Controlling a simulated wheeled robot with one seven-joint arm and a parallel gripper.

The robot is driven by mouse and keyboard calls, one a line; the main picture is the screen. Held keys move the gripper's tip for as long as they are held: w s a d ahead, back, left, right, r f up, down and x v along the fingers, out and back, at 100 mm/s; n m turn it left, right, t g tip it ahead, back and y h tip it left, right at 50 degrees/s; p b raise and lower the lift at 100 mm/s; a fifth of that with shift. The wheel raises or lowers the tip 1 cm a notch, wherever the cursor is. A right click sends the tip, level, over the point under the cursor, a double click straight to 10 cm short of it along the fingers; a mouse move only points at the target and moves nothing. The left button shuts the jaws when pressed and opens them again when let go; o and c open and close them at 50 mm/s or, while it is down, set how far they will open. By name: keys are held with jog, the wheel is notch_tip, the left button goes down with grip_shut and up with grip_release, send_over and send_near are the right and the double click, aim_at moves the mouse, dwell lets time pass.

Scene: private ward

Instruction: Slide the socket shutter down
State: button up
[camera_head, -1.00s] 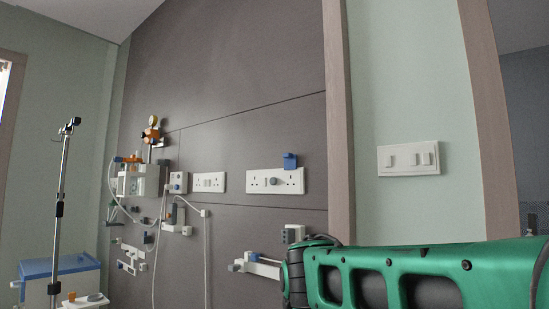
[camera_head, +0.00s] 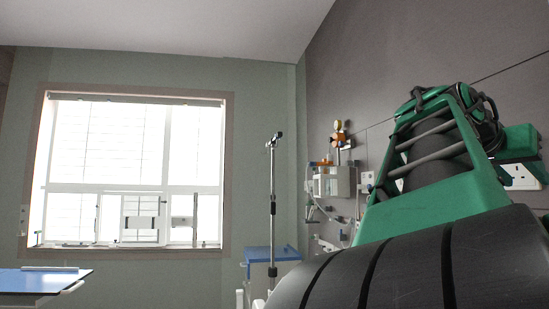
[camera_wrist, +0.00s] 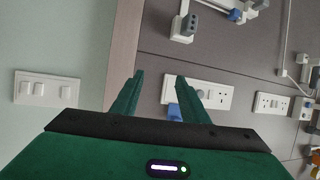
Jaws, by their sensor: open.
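The wrist view looks upside down compared with the head view. In it, a white double socket panel (camera_wrist: 215,96) is on the dark wall, with the blue shutter piece (camera_wrist: 174,112) at its lower left edge. My gripper (camera_wrist: 159,78) is open and empty, its two green fingers spread. The right finger overlaps the panel's left end, and the shutter lies beside that finger's base, partly hidden by my gripper. Whether they touch cannot be told. In the head view, part of a white socket panel (camera_head: 522,178) shows behind my green arm; the shutter is hidden there.
A second white socket panel (camera_wrist: 271,104) and a grey-and-white wall fitting (camera_wrist: 184,24) are near in the wrist view. A switch plate (camera_wrist: 46,90) is at left. The head view shows a window (camera_head: 130,170), a drip stand (camera_head: 272,210) and a blue-topped table (camera_head: 40,280).

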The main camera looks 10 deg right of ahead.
jog(key=w+r+m+g+h, duration=0.25)
jog(key=w+r+h, duration=0.25)
jog(key=w+r, duration=0.55)
jog(key=w+d, duration=0.1)
jog(key=d, duration=0.9)
jog(key=shift+d+f, duration=0.25)
jog(key=shift+f, duration=0.05)
jog(key=shift+w+a, duration=0.1)
grip_shut()
